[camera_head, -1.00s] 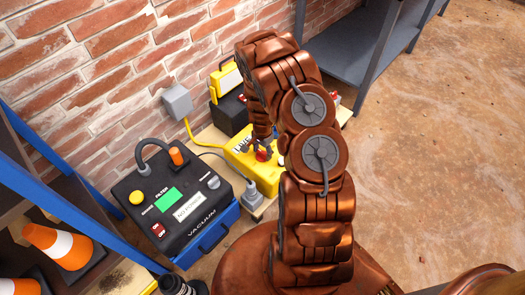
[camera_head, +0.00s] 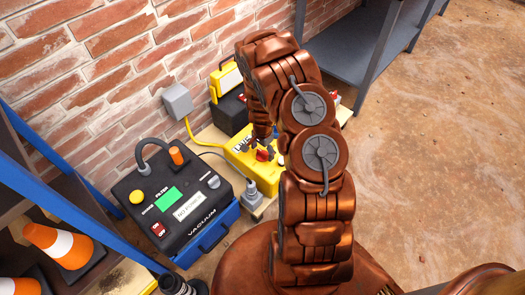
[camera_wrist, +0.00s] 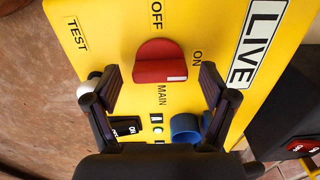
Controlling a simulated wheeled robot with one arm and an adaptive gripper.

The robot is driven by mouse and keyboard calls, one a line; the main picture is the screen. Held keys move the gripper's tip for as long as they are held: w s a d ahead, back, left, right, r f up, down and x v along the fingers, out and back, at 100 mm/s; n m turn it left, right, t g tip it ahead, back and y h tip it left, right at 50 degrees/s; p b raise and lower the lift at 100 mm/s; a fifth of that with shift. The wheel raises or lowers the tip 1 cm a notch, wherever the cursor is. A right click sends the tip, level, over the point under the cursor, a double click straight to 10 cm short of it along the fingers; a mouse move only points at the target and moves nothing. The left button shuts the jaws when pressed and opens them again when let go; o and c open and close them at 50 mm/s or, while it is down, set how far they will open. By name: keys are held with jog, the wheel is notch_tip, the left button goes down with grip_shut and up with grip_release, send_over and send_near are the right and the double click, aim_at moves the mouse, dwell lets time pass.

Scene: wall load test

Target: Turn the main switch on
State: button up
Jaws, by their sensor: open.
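The main switch is a red rotary knob (camera_wrist: 159,62) on the yellow box (camera_wrist: 110,35) marked LIVE. OFF is printed above it, ON to its right and MAIN below it in the wrist view. A white mark shows at the knob's lower right edge; I cannot tell for sure which label it is set to. My gripper (camera_wrist: 160,84) is open, with one finger on each side of the knob's lower part and a gap to it in the picture. In the head view the knob (camera_head: 264,155) shows beside my gripper (camera_head: 262,142), and my arm hides part of the box.
The wrist view also shows a white knob (camera_wrist: 84,89), a black rocker switch (camera_wrist: 127,127) and a blue socket (camera_wrist: 186,128). A vacuum unit (camera_head: 178,205) stands to the left, near orange cones (camera_head: 58,245). A grey wall box (camera_head: 177,100) feeds a yellow cable. Open floor lies right.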

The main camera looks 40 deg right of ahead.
jog(key=shift+r, duration=0.1)
notch_tip(320, 180, up, 12)
dwell(0.8)
dwell(0.3)
notch_tip(320, 180, up, 18)
jog(key=n+p, duration=0.3)
jog(key=p, duration=0.5)
send_over(263, 152)
jog(key=s+a, duration=0.3)
jog(key=a, duration=0.3)
jog(key=s+a+r+n+p, duration=0.2)
jog(key=s+a+r+p, duration=0.1)
jog(key=r, duration=0.5)
jog(key=s+a+r+n+p, duration=0.2)
jog(key=s+a+r+p, duration=0.15)
jog(key=r, duration=0.35)
jog(key=s+a+r+n+p, duration=0.2)
jog(key=s+r+n+p, duration=0.1)
jog(key=s+r, duration=0.4)
jog(key=s+a+r+n+g+p, duration=0.1)
jog(key=s+a+r+n+p, duration=0.1)
jog(key=s+r+p, duration=0.4)
jog(key=s+a+r+n+p, duration=0.3)
jog(key=s+a+r+p, duration=0.1)
jog(key=s+r, duration=0.4)
notch_tip(263, 152, up, 2)
jog(key=shift+a+r+n+g+p, duration=0.1)
jog(key=shift+a+n+g+p, duration=0.2)
jog(key=shift+g, duration=0.1)
